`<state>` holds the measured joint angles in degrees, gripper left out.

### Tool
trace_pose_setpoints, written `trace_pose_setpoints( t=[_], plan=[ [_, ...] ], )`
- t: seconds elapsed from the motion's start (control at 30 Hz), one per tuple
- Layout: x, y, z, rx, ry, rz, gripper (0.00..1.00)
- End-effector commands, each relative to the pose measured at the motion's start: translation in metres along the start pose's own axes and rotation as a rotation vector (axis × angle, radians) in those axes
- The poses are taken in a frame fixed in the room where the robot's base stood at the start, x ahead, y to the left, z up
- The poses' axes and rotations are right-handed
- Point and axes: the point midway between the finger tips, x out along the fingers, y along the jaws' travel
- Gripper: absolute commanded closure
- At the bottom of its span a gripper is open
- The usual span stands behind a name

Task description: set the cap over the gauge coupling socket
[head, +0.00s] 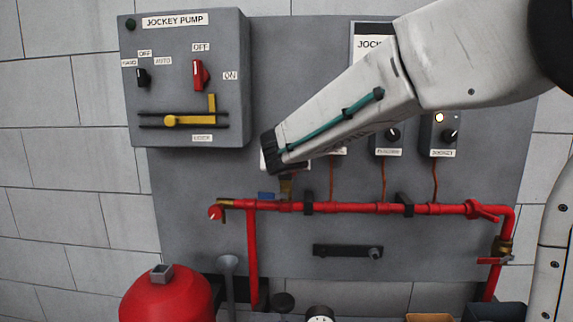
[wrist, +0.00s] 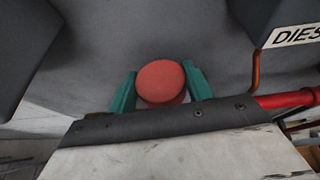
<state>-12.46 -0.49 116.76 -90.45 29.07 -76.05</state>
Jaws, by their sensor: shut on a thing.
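My gripper (wrist: 160,80) is shut on a round red-orange cap (wrist: 161,80), with one teal finger on each side of it in the wrist view. In the head view, the dark wrist end of my arm hides the fingers and the cap. A short upright brass fitting (head: 286,187) stands on the red pipe (head: 340,208) just below the wrist end. It may be the gauge coupling socket, but its top is partly covered and I cannot tell for sure. The fitting does not show in the wrist view.
The jockey pump box (head: 185,80) is on the panel at left. A black bar (head: 345,251) is below the pipe. A red tank (head: 168,296) and a loose gauge (head: 320,314) are at the bottom.

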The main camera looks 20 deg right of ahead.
Motion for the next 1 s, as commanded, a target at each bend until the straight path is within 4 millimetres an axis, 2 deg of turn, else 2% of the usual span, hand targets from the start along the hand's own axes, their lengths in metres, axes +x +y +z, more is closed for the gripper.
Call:
trace_pose_setpoints(
  t=[1.0],
  plan=[
    [0.006, 0.0, -0.014, 0.001, 0.0, -0.001, 0.76]
  ],
)
